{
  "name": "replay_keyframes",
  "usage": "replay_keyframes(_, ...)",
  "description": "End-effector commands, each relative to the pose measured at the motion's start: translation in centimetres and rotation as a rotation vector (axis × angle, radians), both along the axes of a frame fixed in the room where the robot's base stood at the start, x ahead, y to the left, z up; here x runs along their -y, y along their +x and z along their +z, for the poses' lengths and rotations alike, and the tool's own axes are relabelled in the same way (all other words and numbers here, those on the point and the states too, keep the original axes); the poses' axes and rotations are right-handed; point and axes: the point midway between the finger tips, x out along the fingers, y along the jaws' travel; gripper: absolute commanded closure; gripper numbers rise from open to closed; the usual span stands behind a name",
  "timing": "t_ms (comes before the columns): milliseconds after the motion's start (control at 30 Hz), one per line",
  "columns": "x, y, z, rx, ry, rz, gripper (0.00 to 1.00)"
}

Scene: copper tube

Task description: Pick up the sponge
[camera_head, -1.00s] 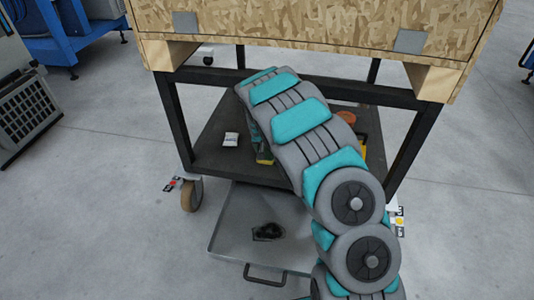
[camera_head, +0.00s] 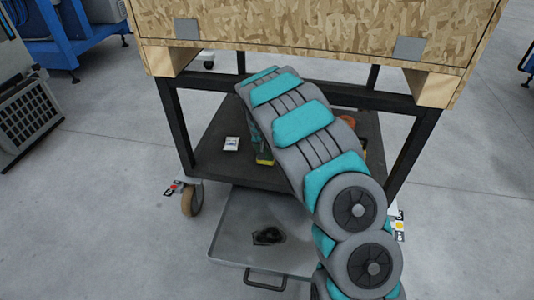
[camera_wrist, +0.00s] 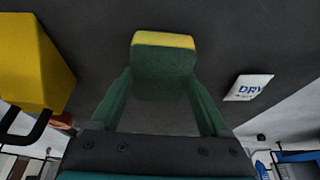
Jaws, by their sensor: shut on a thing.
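The sponge (camera_wrist: 163,65) has a green body and a yellow layer, seen in the wrist view at top centre. My gripper (camera_wrist: 162,88) is shut on it, with one green finger on each side. In the head view, the yellow part of the sponge (camera_head: 264,159) shows at the end of my arm, over the dark lower shelf; my arm hides much of that area. I cannot tell whether the sponge touches the shelf.
The dark shelf (camera_head: 212,163) is under a wooden crate (camera_head: 300,25). A small white packet (camera_head: 231,143) lies on it, beside the sponge. A yellow object (camera_wrist: 32,55) with a black handle is on the other side. A grey tray (camera_head: 230,235) is below in front.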

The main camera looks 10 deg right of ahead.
Motion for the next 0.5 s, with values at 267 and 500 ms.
replay_keyframes(267,1.1,-1.4,2.2,0.003,-0.002,-0.001,0.72)
replay_keyframes(500,3.2,-4.9,2.5,-0.001,0.000,-0.002,0.72)
